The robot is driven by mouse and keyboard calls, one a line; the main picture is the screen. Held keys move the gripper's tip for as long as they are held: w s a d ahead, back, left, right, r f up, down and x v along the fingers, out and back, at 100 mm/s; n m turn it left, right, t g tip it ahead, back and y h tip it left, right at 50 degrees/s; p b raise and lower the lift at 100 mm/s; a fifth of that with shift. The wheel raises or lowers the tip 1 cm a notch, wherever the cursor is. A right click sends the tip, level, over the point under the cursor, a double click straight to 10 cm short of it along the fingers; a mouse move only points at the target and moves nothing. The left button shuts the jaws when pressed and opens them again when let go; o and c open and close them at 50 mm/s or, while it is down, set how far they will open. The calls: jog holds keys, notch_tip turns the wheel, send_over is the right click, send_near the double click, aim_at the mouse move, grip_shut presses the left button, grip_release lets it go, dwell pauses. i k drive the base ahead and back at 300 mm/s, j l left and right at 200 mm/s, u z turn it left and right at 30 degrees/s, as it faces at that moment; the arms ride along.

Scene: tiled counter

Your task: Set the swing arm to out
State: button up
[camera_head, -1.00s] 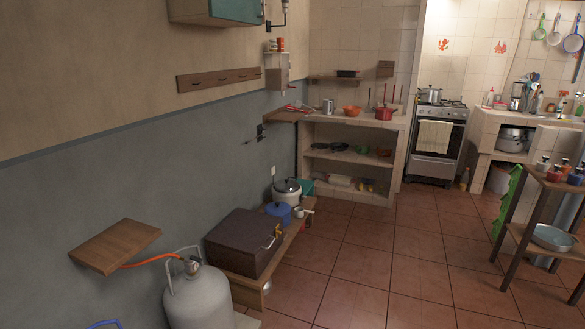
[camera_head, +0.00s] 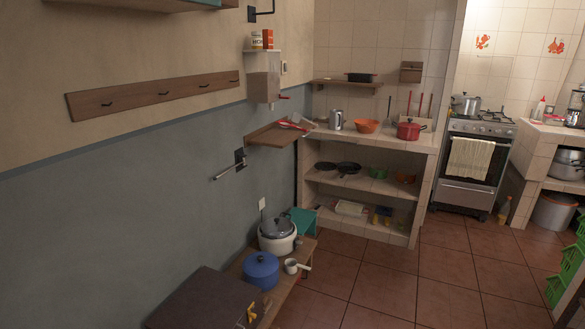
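What looks like the swing arm (camera_head: 229,171) is a thin metal bar on a dark wall plate at the left grey wall, below the small wooden shelf. It slants down and left from the plate and seems to lie close along the wall, though its exact angle is hard to tell. A second dark bent bracket (camera_head: 263,12) sticks out from the wall at the top edge. My gripper is not in view.
A wooden shelf (camera_head: 275,135) with red-handled utensils juts out just above the bar. Below stand a white pot (camera_head: 277,243), a blue pot (camera_head: 261,270) and a dark box (camera_head: 203,303) on a low bench. A peg rail (camera_head: 155,95) hangs left. Tiled floor (camera_head: 400,290) is clear to the right.

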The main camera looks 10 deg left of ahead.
aim_at(243, 162)
jog(key=i, duration=1.7)
jog(key=i+u, duration=0.45)
jog(key=i+l+u, duration=0.1)
jog(key=i+u, duration=0.3)
jog(key=i+j+u, duration=0.1)
jog(key=i+u, duration=0.15)
jog(key=i, duration=0.15)
jog(key=i+u, duration=0.3)
jog(key=i, duration=0.05)
